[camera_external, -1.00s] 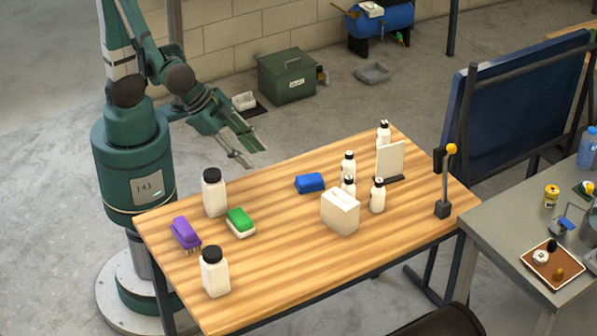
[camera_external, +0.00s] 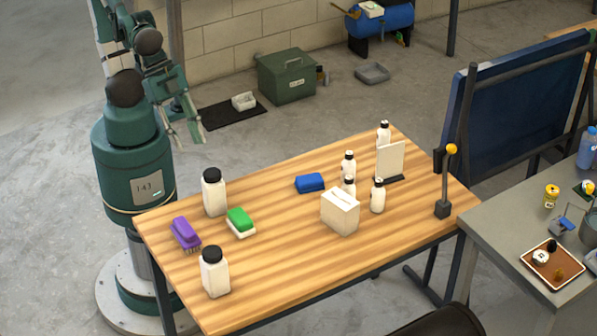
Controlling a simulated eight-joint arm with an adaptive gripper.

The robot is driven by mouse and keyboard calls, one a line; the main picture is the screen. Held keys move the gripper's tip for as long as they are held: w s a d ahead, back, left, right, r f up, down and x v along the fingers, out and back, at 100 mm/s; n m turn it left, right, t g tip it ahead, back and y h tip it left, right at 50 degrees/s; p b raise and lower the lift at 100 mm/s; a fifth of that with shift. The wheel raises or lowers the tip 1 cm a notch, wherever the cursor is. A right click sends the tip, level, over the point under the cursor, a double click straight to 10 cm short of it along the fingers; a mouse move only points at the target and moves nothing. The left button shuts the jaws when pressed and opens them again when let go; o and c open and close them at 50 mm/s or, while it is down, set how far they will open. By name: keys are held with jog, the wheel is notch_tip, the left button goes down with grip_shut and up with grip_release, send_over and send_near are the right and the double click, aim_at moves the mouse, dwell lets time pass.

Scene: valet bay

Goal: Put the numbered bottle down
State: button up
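Several white bottles stand upright on the wooden table, and I cannot read a number on any of them. Two large black-capped ones are at the left: one bottle at the rear left edge (camera_external: 214,195) and one at the front left (camera_external: 215,275). Smaller bottles stand at the right: one at the far end (camera_external: 383,133), one near the middle (camera_external: 348,164), one partly hidden behind a white box (camera_external: 340,213), and one right of the box (camera_external: 378,197). My gripper (camera_external: 186,133) is in the air beyond the table's rear left edge, pointing down. Its fingers look apart, with nothing visible between them.
A purple brush (camera_external: 185,233), a green-and-white sponge (camera_external: 240,222) and a blue block (camera_external: 310,183) lie on the wooden table (camera_external: 280,255). A white panel (camera_external: 391,160) and a yellow-topped post (camera_external: 445,185) stand at the right. The table's front middle is clear.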

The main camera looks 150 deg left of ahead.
jog(key=shift+m+t+h, duration=0.5)
jog(key=shift+m+h, duration=0.2)
jog(key=s+d, duration=0.3)
jog(key=d, duration=0.1)
jog(key=shift+s+r, duration=0.2)
jog(key=shift+r, duration=0.1)
jog(key=shift+o, duration=1.3)
jog(key=shift+w+a, duration=0.1)
jog(key=shift+w, duration=0.05)
